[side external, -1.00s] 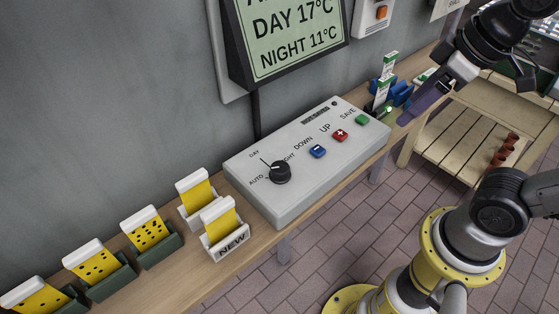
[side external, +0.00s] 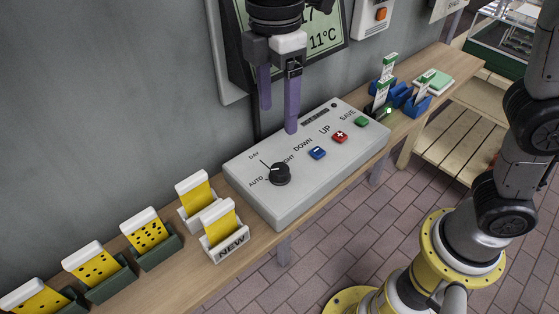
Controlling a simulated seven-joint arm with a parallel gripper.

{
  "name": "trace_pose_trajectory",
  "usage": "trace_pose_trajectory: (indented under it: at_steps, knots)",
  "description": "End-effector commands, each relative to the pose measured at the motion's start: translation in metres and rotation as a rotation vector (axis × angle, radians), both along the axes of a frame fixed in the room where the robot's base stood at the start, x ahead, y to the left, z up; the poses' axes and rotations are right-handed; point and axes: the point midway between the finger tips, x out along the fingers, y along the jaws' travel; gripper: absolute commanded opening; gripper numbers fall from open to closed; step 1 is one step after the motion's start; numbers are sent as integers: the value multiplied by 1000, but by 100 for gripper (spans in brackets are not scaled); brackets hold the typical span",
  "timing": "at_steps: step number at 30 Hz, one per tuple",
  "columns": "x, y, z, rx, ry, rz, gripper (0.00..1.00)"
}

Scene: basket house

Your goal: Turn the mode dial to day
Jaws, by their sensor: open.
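The mode dial (side external: 280,174) is a round black knob on the left part of a grey control box (side external: 285,208). Labels AUTO, DAY and a partly covered NIGHT stand around it. A thin dark line runs from the knob up-left, between AUTO and DAY and close to DAY. My gripper (side external: 278,120) points down with two purple fingers spread apart and nothing between them. In the picture it appears above and behind the dial, apart from it. Its height over the box is hard to judge.
Blue DOWN (side external: 317,152), red UP (side external: 340,136) and green SAVE (side external: 362,121) buttons sit right of the dial. A display (side external: 327,37) hangs behind, partly hidden by my gripper. Yellow cards in holders (side external: 222,228) stand left; blue holders (side external: 403,95) stand right.

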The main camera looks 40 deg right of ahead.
Motion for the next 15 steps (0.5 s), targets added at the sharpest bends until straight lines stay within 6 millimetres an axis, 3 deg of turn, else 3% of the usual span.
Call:
trace_pose_trajectory:
  at_steps: [15]
  knots:
    - [-4,-1,-96,-3,3,-3,74]
